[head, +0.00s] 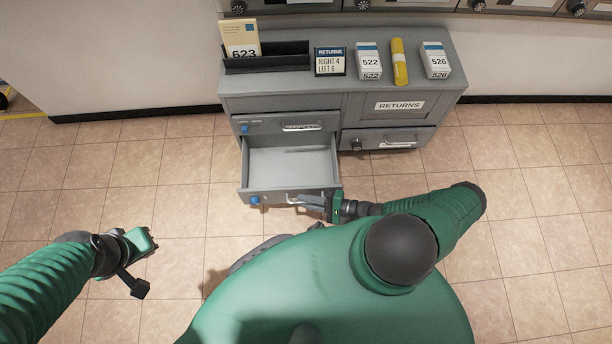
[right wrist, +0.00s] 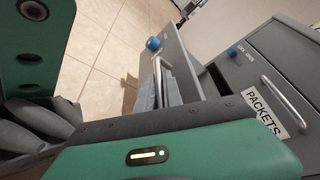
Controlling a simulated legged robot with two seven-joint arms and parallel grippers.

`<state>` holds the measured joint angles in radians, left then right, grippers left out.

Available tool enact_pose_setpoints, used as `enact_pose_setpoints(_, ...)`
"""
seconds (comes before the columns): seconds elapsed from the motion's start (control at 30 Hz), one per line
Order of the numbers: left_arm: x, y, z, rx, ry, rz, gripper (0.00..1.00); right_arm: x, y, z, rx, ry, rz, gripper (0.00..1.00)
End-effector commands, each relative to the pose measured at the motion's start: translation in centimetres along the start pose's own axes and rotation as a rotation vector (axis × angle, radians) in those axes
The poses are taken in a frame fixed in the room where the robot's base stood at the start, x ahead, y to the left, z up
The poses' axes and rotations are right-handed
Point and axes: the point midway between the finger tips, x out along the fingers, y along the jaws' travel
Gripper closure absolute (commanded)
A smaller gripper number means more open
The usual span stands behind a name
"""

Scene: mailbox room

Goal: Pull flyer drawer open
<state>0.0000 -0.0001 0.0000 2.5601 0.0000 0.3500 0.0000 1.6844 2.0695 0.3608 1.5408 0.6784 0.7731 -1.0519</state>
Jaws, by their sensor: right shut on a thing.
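The lower left drawer (head: 292,165) of the grey cabinet is pulled out and looks empty inside. A blue knob (head: 255,200) and a bar handle (head: 290,197) are on its front; its label is not readable. In the right wrist view its handle (right wrist: 161,80) shows beside the blue knob (right wrist: 153,43). My right gripper (head: 312,201) is at the right part of this handle, shut on it; the exact contact is partly hidden. My left gripper (head: 138,265) hangs over the floor at lower left, away from the cabinet; its jaw opening is unclear.
A closed drawer labelled PACKETS (right wrist: 265,108) sits above the open one. A RETURNS door (head: 390,106) and another closed drawer (head: 387,142) are on the right. The cabinet top holds a black rack (head: 268,63), white boxes (head: 369,62) and a yellow tube (head: 399,62). Tiled floor is clear at both sides.

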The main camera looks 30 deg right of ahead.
Motion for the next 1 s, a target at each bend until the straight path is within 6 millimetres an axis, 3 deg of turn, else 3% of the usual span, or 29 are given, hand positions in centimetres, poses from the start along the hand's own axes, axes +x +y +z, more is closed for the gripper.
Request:
enact_pose_setpoints(0.17,0.0,0.0,0.0,0.0,0.0,0.0,1.0,0.0,0.1,0.0,0.001,0.0,0.001,1.0)
enact_pose_setpoints(0.2,0.0,0.0,0.0,0.0,0.0,0.0,1.0,0.0,0.1,0.0,0.001,0.0,0.001,0.85)
enact_pose_setpoints(0.27,0.0,0.0,0.0,0.0,0.0,0.0,1.0,0.0,0.1,0.0,0.001,0.0,0.001,0.8)
enact_pose_setpoints(0.73,-0.1,0.0,0.0,0.0,0.0,0.0,1.0,-0.3,-0.1,0.0,0.001,0.002,0.001,0.8)
enact_pose_setpoints(0.87,-0.9,0.0,-0.2,0.0,0.0,0.0,1.0,-2.2,-0.3,0.0,0.0,0.004,0.002,0.8)
enact_pose_setpoints(1.0,-2.1,0.0,-0.5,0.0,0.0,0.0,1.0,-6.0,-0.3,0.0,0.0,0.006,0.003,0.8)
